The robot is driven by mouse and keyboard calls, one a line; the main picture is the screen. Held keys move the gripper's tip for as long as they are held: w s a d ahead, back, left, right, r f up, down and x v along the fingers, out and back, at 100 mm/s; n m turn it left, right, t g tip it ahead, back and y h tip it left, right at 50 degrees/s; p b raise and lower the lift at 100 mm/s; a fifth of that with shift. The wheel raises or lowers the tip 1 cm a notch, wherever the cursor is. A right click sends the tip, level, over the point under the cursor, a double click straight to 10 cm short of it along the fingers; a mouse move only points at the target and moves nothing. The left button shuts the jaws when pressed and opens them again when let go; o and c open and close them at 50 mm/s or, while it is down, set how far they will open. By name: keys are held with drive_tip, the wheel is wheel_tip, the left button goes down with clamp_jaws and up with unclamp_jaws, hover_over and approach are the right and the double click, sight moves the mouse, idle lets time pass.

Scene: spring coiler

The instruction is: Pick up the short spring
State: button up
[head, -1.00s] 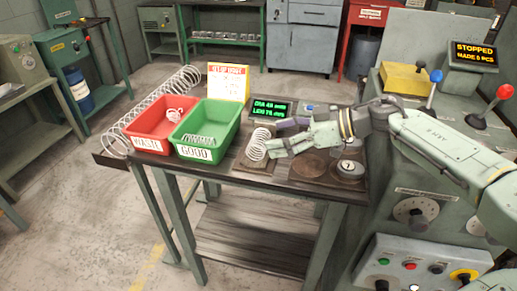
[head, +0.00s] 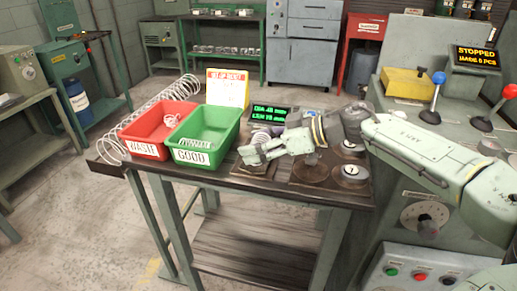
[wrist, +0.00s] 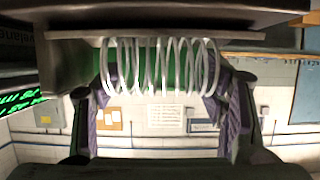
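The short spring (wrist: 160,66) is a pale wire coil. In the wrist view it lies crosswise between my two fingers, its ends close to their purple pads. Contact at the ends cannot be made out. In the head view the spring (head: 261,137) is at the gauge plate on the bench, partly hidden behind my gripper (head: 252,155). My gripper, also in the wrist view (wrist: 160,105), has its fingers spread wide, one on each side of the spring. The spring appears close to the dark plate surface at the wrist view's top.
A green GOOD bin (head: 207,135) with springs stands just left of my gripper. A green-lettered display (head: 272,112) is behind. Round weights (head: 350,172) sit to the right.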

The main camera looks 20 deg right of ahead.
sight(257, 140)
drive_tip(key=c, duration=0.7)
drive_tip(key=shift+r, duration=0.1)
drive_tip(key=shift+r+p, duration=0.85)
drive_tip(key=shift+p, duration=0.15)
wheel_tip(257, 140, up, 2)
drive_tip(key=shift+p, duration=1.05)
drive_tip(key=s+a+r+p, duration=0.1)
drive_tip(key=s+a+p, duration=0.1)
drive_tip(key=s+a, duration=0.8)
drive_tip(key=shift+s+a, duration=0.35)
drive_tip(key=shift+a, duration=0.65)
